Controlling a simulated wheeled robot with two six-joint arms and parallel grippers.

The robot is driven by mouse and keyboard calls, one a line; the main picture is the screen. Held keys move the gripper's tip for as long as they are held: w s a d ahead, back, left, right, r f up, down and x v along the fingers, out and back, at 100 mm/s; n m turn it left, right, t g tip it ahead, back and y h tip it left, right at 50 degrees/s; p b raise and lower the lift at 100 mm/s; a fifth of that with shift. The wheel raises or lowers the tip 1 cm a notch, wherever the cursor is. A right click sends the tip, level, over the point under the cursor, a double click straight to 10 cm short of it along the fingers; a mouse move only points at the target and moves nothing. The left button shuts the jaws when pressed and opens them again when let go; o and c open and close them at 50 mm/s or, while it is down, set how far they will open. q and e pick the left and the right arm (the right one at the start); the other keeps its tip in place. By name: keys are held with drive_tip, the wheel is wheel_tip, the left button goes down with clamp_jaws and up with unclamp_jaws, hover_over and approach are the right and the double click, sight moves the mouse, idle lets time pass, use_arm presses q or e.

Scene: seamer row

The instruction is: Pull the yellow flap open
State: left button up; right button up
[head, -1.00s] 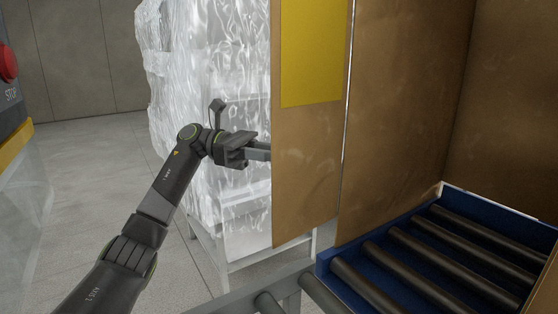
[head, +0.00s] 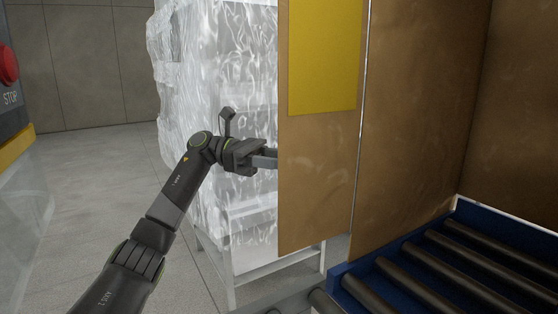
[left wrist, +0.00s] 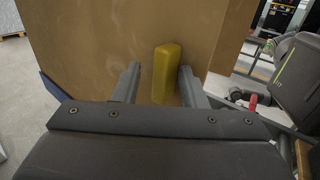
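The flap (head: 315,185) is a tall brown cardboard panel with a yellow patch (head: 322,55) on its upper part. It hangs beside the larger cardboard wall, with a narrow bright gap at its right edge. My left gripper (head: 266,158) is at the flap's left edge, and its fingertips are hidden behind it. In the left wrist view, the two fingers stand apart on either side of a yellow upright piece (left wrist: 166,72) in front of brown cardboard. A gap shows left of this piece; the right finger is close to it. My right gripper is not in view.
A plastic-wrapped stack (head: 235,70) on a light frame stands behind my left gripper. A blue-framed roller conveyor (head: 400,246) runs at the lower right beside the cardboard wall (head: 420,120). A red stop button (head: 7,65) is at the far left. Open floor lies left.

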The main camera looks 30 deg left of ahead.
use_arm(q)
drive_tip(key=shift+s, duration=0.1)
drive_tip(key=s+a, duration=0.1)
drive_tip(key=a, duration=1.1)
drive_tip(key=shift+s+d+f, duration=0.1)
idle(0.5)
